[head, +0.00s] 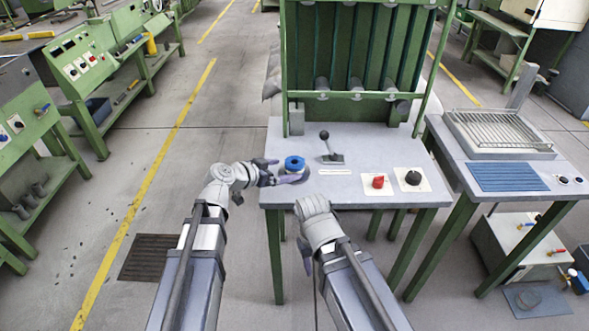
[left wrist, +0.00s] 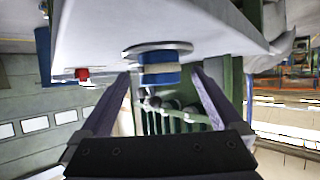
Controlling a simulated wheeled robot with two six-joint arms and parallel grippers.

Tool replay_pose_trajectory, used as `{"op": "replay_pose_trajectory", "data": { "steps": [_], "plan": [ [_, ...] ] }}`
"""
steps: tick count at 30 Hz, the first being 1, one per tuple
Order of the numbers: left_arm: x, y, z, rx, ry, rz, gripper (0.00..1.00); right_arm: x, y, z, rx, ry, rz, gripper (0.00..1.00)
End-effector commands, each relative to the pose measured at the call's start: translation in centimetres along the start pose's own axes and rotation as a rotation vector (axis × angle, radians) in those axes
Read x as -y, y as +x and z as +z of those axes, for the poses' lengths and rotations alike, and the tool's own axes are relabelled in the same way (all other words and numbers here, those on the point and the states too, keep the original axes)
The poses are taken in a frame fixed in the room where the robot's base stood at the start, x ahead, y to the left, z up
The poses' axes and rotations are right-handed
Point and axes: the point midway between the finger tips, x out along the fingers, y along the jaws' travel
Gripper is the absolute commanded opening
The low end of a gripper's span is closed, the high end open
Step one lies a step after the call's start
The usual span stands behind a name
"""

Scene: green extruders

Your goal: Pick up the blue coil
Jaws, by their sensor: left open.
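The blue coil (head: 294,163) stands at the left edge of the grey worktop (head: 345,189) of the green machine. In the left wrist view, the blue coil (left wrist: 160,78) appears upside down, with a pale band and a round grey base against the worktop.
A black-knobbed lever (head: 326,146) stands right of the coil. A red knob (head: 378,182) and a black knob (head: 412,178) are farther right. Green machine uprights rise behind. A side table with a blue ribbed mat (head: 508,177) stands at right. Open floor lies left.

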Motion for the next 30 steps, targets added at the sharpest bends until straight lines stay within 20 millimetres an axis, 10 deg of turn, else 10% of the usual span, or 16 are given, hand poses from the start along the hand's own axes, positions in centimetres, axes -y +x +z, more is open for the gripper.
{"op": "replay_pose_trajectory", "data": {
  "steps": [21, 30],
  "plan": [
    [-0.1, 5.1, -0.7, 0.0, -0.001, 0.0, 0.99, 0.1, 1.6, -0.1, 0.0, 0.0, 0.0, 0.5],
    [-0.1, 5.1, -0.7, 0.0, -0.001, 0.0, 0.65, 0.1, 1.6, -0.1, 0.0, 0.0, 0.0, 0.5]
  ]
}}
